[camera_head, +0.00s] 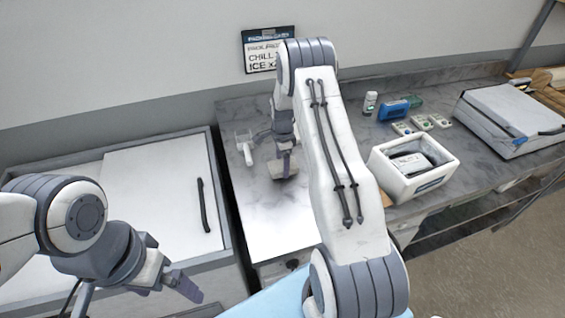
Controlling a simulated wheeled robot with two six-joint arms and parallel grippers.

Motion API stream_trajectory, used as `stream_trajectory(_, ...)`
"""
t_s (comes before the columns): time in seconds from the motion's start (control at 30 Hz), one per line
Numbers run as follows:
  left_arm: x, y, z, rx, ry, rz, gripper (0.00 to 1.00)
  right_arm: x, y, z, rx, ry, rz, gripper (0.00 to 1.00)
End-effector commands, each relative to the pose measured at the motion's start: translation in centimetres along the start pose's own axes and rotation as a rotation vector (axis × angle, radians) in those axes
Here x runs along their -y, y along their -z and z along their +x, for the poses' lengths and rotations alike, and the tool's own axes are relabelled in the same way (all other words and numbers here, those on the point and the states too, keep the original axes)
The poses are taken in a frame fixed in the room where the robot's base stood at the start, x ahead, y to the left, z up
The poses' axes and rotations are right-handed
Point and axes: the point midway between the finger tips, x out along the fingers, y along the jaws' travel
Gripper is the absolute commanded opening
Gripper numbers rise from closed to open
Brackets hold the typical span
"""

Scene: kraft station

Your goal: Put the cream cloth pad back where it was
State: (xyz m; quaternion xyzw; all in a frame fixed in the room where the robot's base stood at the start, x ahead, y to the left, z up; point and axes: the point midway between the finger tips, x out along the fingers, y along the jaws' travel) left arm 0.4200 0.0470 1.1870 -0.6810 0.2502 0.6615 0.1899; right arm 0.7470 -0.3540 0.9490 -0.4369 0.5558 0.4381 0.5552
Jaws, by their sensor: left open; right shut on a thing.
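The cream cloth pad (278,171) shows as a small beige patch at the fingers of my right gripper (284,161), over the left part of the grey marble counter (262,215). My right gripper is shut on it, and the fingers hide part of it. I cannot tell whether the pad touches the counter. My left gripper (180,284) is open and empty at the lower left, in front of the white chest.
A white chest (150,190) with a dark handle stands left of the counter. Right of my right arm are an open white box (374,166), a blue item (394,110), small cards (421,122) and a closed grey-white case (510,112). A sign (262,60) hangs behind.

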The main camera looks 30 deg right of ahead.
Motion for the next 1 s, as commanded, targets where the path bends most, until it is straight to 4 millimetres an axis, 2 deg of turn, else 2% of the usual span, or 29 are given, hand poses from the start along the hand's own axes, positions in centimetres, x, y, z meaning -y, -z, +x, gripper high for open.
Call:
stream_trajectory(0.1, -0.1, 0.0, -0.7, 0.0, 0.0, 0.001, 1.0, 0.0, 0.0, 0.9, 0.0, 0.0, 0.0, 0.29)
stream_trajectory(0.5, 0.0, 0.0, -0.1, 0.0, 0.0, 0.001, 1.0, 0.0, 0.0, 1.6, 0.0, 0.002, 0.0, 0.29)
stream_trajectory(0.53, 0.0, 0.0, -0.3, 0.0, 0.0, 0.001, 1.0, 0.0, 0.0, 1.5, 0.0, 0.002, 0.0, 0.93)
stream_trajectory(0.57, 0.0, 0.0, -0.3, 0.0, 0.0, 0.001, 1.0, 0.0, 0.0, 1.4, 0.0, 0.002, 0.0, 1.0)
stream_trajectory(0.83, 0.0, 0.0, -0.5, 0.0, 0.0, 0.001, 1.0, 0.0, 0.0, 1.2, 0.0, 0.002, 0.0, 1.0)
stream_trajectory(1.0, 0.0, 0.0, 0.3, 0.0, 0.0, 0.001, 1.0, 0.2, 0.1, -0.3, -0.001, 0.007, 0.0, 1.0)
